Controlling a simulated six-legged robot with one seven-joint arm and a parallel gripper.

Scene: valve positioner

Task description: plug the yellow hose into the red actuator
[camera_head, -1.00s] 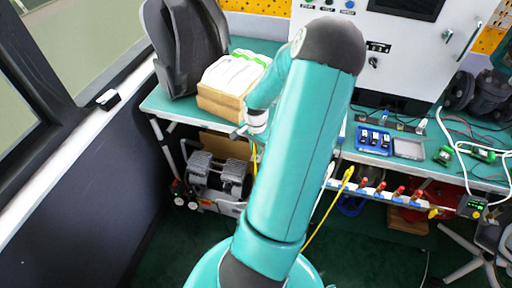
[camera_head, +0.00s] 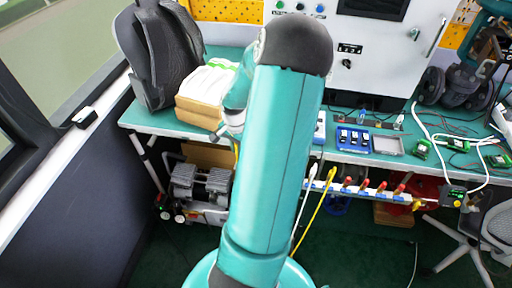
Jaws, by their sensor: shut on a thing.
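My gripper (camera_head: 220,132) is small in the view, left of my large teal arm link and in front of the bench's left part. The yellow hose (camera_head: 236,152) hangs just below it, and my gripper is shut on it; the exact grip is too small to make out. More of the yellow hose (camera_head: 316,213) runs from the rail of fittings down to the floor, right of my arm. My arm hides the stretch between. I cannot make out a red actuator in this view.
A bench (camera_head: 150,121) carries a dark backpack (camera_head: 162,60), a box with white items (camera_head: 205,92), a blue tray (camera_head: 353,138) and green boards with cables. A rail (camera_head: 375,187) with red fittings runs along its front. A compressor (camera_head: 200,187) stands below. A chair is at right.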

